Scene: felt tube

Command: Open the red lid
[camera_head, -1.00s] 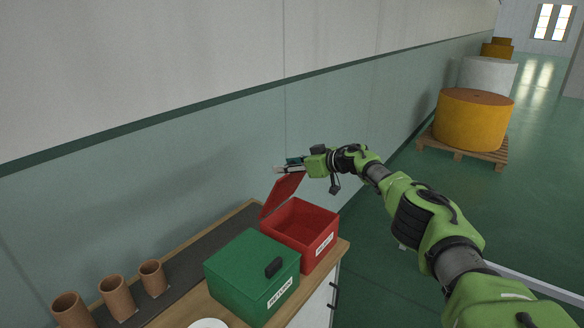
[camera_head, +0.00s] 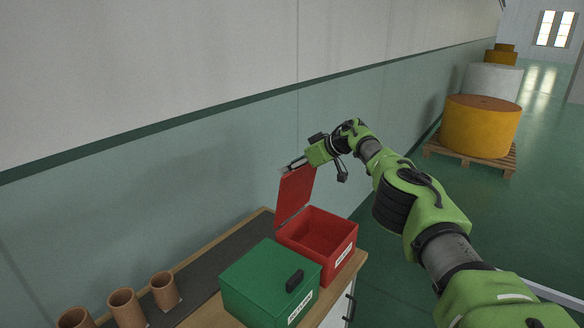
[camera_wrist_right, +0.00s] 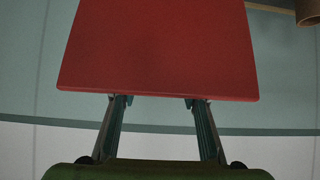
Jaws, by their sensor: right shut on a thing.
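The red box (camera_head: 345,250) stands open on the bench, its red interior showing. Its red lid (camera_head: 296,196) is hinged at the wall side and stands nearly upright. My right gripper (camera_head: 291,165) is at the lid's top edge, shut on the lid. In the right wrist view the lid (camera_wrist_right: 158,45) fills the upper middle, and the fingers of the gripper (camera_wrist_right: 157,101) reach its near edge. The exact contact is hidden behind the lid. My left gripper is not in view.
A closed green box (camera_head: 262,285) with a black handle stands next to the red box. Several brown tubes (camera_head: 126,308) stand at the left of the bench. The wall (camera_head: 200,215) is close behind the lid. Yellow rolls (camera_head: 480,126) on a pallet are far right.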

